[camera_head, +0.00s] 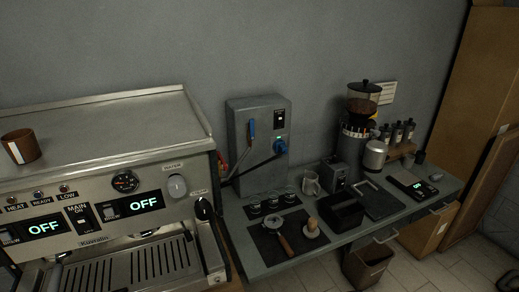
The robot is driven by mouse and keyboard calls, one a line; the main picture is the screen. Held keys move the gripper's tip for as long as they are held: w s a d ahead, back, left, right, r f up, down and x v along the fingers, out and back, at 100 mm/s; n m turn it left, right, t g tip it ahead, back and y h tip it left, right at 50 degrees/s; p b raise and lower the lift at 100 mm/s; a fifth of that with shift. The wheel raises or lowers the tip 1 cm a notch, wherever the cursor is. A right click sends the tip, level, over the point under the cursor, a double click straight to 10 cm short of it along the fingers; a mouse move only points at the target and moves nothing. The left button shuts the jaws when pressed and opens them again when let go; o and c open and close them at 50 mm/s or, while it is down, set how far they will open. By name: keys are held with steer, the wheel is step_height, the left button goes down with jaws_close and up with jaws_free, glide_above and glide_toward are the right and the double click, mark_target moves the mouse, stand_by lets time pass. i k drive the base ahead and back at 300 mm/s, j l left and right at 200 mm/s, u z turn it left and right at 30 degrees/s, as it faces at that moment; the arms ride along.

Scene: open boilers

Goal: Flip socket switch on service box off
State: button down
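The grey service box (241,165) stands against the wall at the back of the counter. On its front are a blue lever (251,132) pointing up and a small black switch panel (279,118) at the upper right. Below that panel a blue plug (281,148) sits in a socket, with a small green glow just above it. A dark cable runs from the plug down to the left. The switch positions are too small to tell. My gripper is not in view.
A large espresso machine (100,105) fills the left side, with two displays reading OFF and a brown cup (20,146) on top. A grinder (357,125) stands right of the box. Small cups, a mug (310,183) and a portafilter (284,243) crowd the counter before the box.

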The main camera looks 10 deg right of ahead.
mark_target(280, 118)
steer(key=i+l+u, duration=0.25)
steer(key=u, duration=0.25)
steer(key=i+l+u, duration=0.55)
steer(key=l+u, duration=0.4)
steer(key=j, duration=0.1)
